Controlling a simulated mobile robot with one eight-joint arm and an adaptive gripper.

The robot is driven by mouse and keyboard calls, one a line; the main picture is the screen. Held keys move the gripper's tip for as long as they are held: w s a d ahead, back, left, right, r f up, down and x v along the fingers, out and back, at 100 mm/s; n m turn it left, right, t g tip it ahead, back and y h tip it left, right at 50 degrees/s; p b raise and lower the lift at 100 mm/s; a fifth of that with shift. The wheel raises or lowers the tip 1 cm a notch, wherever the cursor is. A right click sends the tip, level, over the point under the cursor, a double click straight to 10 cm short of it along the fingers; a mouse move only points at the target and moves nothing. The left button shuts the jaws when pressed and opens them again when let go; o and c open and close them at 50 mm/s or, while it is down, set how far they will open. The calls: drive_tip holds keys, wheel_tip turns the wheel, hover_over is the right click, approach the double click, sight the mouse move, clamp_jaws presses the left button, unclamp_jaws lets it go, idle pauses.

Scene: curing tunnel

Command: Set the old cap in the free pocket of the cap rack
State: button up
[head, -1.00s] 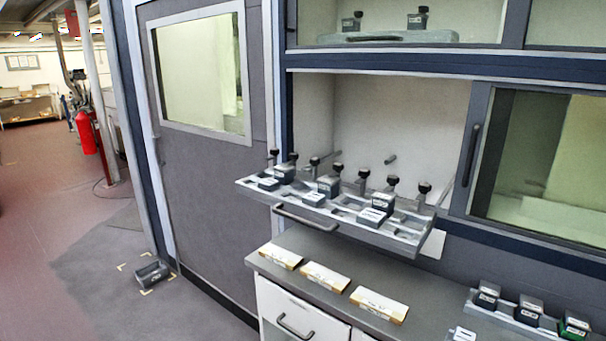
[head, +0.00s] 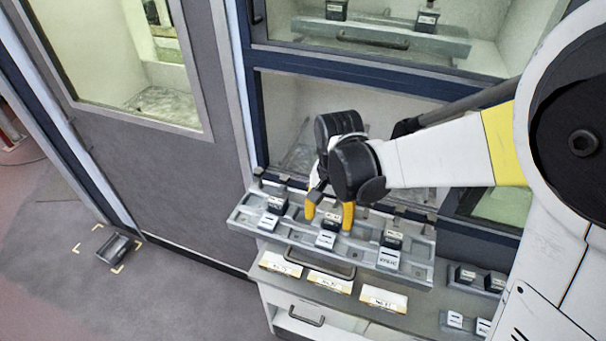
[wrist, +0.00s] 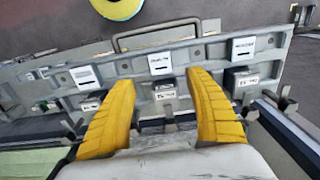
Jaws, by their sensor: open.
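My gripper (head: 328,213) is open and points down over the pulled-out grey tray (head: 416,254), its yellow fingers apart. In the wrist view its fingertips (wrist: 162,80) stand to either side of the middle dark cap (wrist: 165,90), which also shows in the head view (head: 328,223); I cannot tell whether they touch it. Other dark caps sit at left (head: 277,204) and right (head: 392,239), with white-labelled blocks (head: 388,259) in front. A rack (head: 447,328) with dark caps (head: 465,275) stands at lower right, partly hidden by my arm. I cannot tell which cap is old or see its free pocket.
Labelled yellow-white boxes (head: 330,281) lie on the counter below the tray. Another shelf with two caps (head: 427,20) is in the upper bay. A dark tray (head: 118,248) sits on the floor within yellow corner marks.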

sight(326, 239)
drive_tip(key=shift+w+a+r, duration=0.15)
drive_tip(key=shift+a, duration=0.1)
drive_tip(key=shift+s+d+f+b, duration=0.15)
drive_tip(key=shift+f+b, duration=0.15)
drive_tip(key=shift+f, duration=0.1)
drive_tip(key=shift+s+d+f+b, duration=0.1)
drive_tip(key=shift+s+f+b, duration=0.05)
drive_tip(key=shift+f+b, duration=0.2)
wheel_tip(326, 239, down, 9)
drive_tip(key=b, duration=0.6)
drive_tip(key=shift+w+a+r, duration=0.1)
drive_tip(key=shift+w+r, duration=0.05)
drive_tip(key=shift+r, duration=0.05)
drive_tip(key=c, duration=1.3)
wheel_tip(326, 239, up, 6)
drive_tip(key=p, duration=0.3)
drive_tip(key=shift+r+p, duration=0.2)
drive_tip(key=shift+p, duration=0.15)
drive_tip(key=shift+f, duration=0.15)
